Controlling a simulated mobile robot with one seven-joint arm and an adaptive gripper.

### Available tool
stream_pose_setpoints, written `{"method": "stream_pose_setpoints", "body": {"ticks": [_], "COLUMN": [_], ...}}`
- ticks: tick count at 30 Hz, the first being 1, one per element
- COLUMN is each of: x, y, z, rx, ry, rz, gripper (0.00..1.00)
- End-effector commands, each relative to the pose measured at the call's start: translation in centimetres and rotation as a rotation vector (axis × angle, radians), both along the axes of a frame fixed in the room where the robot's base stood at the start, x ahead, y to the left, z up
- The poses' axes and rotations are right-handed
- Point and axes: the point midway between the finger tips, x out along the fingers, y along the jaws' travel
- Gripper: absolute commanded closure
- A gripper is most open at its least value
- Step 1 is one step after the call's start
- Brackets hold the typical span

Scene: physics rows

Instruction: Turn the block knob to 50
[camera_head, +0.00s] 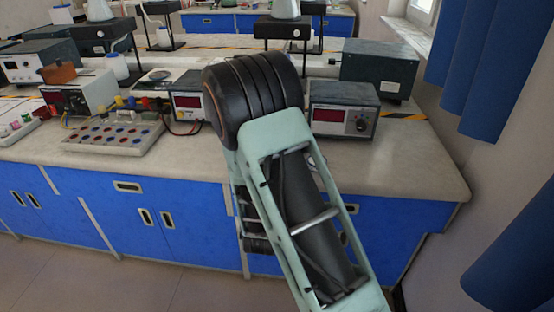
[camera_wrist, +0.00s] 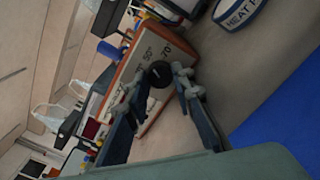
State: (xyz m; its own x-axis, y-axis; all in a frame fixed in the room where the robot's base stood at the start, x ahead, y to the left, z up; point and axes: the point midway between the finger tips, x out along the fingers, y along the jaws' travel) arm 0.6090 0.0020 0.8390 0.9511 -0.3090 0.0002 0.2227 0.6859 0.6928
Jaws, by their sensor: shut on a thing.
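The block (camera_wrist: 172,48) shows in the wrist view as a white-faced box with orange-brown edges, printed with "50°" and "70°" and other marks too blurred to read. Its black round knob (camera_wrist: 159,74) sits on this face. My gripper (camera_wrist: 156,88) has one grey fingertip on each side of the knob and is shut on it. The knob's pointer cannot be made out, so its setting is unclear. In the head view my arm hides the gripper, and I cannot make out the block there.
The worktop's front right (camera_head: 410,165) is clear.

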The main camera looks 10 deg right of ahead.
Motion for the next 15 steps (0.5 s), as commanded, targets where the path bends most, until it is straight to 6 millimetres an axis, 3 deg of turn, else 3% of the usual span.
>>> {"method": "stream_pose_setpoints", "body": {"ticks": [5,6,7,15], "x": [-0.08,-0.08,-0.07,-0.1], "y": [0.07,0.07,0.07,0.06], "z": [-0.17,-0.17,-0.16,-0.07], "rx": [-0.001,-0.001,-0.001,-0.001], "ry": [0.005,0.005,0.005,0.003], "rz": [0.001,0.001,0.001,0.001], "gripper": [1.0,0.73,0.7,0.7]}}
